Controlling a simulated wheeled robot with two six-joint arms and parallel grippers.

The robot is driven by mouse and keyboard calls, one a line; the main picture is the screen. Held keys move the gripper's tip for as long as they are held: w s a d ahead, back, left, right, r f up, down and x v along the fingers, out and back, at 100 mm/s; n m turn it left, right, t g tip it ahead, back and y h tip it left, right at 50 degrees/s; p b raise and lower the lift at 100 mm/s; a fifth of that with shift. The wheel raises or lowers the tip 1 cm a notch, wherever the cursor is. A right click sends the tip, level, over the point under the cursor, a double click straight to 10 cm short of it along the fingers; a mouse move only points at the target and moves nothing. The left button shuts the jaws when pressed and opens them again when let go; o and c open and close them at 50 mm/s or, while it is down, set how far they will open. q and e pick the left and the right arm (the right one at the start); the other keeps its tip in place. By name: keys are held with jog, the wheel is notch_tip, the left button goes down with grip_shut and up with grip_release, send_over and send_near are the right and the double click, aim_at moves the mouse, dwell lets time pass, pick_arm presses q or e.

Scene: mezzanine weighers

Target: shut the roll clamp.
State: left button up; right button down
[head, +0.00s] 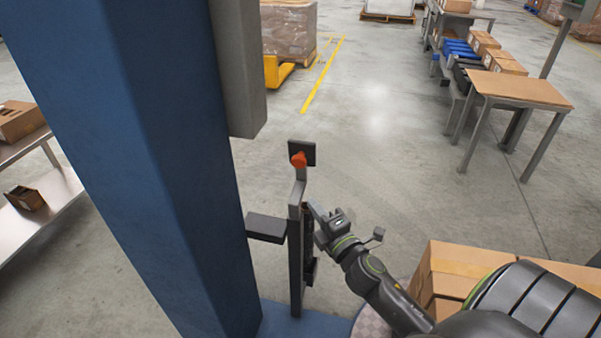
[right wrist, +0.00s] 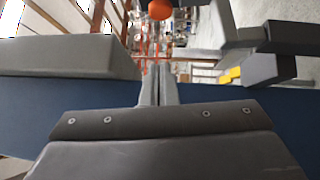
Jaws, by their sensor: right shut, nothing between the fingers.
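What looks like the roll clamp is a slim grey upright (head: 295,265) beside the blue column, with dark blocks on it and a short lever ending in an orange knob (head: 299,159). The lever stands roughly upright, with a dark plate behind the knob. My right gripper (head: 311,211) is shut and empty, just right of the upright and below the knob. In the right wrist view its closed fingers (right wrist: 158,86) point toward the scene, and the orange knob (right wrist: 160,9) shows beyond them at the top edge. Whether the fingers touch the upright is unclear. My left gripper is out of view.
A thick blue column (head: 140,160) fills the left, with a grey housing (head: 238,70) on it. Cardboard boxes (head: 445,268) stand close to my right arm. A shelf (head: 50,205) with cartons is at far left. A table (head: 520,88) stands at back right. The floor between is clear.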

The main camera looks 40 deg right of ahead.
jog(key=p, duration=0.2)
send_near(293, 162)
jog(key=w+a, duration=0.3)
jog(key=w+d, duration=0.1)
jog(key=w+d+b, duration=0.1)
jog(key=shift+w+d+r, duration=0.1)
jog(key=shift+d+r, duration=0.1)
jog(key=shift+d, duration=0.1)
jog(key=shift+w+d+r, duration=0.1)
jog(key=shift+w+d, duration=0.2)
jog(key=shift+d, duration=0.1)
